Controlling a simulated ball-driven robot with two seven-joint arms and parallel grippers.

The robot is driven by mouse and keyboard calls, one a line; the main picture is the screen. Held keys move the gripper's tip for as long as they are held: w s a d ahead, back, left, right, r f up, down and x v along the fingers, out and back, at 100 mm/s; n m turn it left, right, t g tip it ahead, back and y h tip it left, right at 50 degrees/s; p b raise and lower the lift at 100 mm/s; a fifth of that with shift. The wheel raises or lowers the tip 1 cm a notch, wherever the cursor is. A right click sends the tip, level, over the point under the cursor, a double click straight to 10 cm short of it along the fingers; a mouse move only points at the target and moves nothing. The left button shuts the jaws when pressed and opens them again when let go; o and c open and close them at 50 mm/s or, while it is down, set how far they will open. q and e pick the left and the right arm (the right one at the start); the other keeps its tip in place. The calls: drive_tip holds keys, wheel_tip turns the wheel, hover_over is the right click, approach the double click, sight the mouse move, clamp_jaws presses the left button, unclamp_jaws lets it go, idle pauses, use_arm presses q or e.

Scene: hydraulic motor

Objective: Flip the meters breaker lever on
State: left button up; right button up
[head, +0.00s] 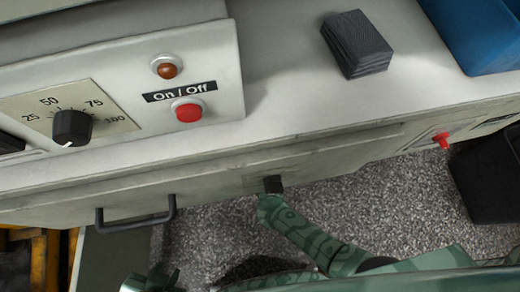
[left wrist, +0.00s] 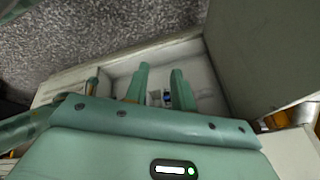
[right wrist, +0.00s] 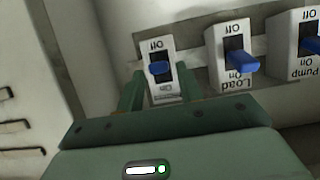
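In the right wrist view, a small white breaker with a blue lever (right wrist: 158,68) stands leftmost in a row. Its upside-down "Off" is at the top and "On" at the bottom; its name label is not visible. I cannot tell its lever position for sure. My right gripper (right wrist: 159,82) is open, its fingers on either side of this breaker; contact is unclear. My left gripper (head: 152,280) is at the bottom edge. Its fingers (left wrist: 157,84) are apart and empty in the left wrist view.
The Load breaker (right wrist: 236,55) and Pump breaker (right wrist: 308,42) stand to the right. The console above has a red button (head: 187,111) and a knob (head: 72,127). A dark card stack (head: 357,44) and blue bin (head: 488,35) are on the counter. A black bin (head: 490,185) stands right.

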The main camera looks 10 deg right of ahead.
clamp_jaws()
use_arm(q)
drive_tip(key=s+a+f+m+g+y+p, duration=0.1)
drive_tip(key=s+a+f+g+y+p, duration=0.1)
drive_tip(key=s+a+p, duration=0.1)
drive_tip(key=shift+s+a+f+g+p, duration=0.15)
drive_tip(key=shift+s+a+g+p, duration=0.2)
drive_tip(key=shift+s+a, duration=0.65)
use_arm(e)
drive_tip(key=shift+w+r+g, duration=0.1)
drive_tip(key=shift+r+g, duration=0.25)
drive_tip(key=shift+g, duration=0.45)
drive_tip(key=shift+o, duration=1.5)
unclamp_jaws()
use_arm(q)
drive_tip(key=shift+s+d, duration=0.1)
drive_tip(key=shift+d, duration=0.05)
use_arm(e)
drive_tip(key=shift+r, duration=0.1)
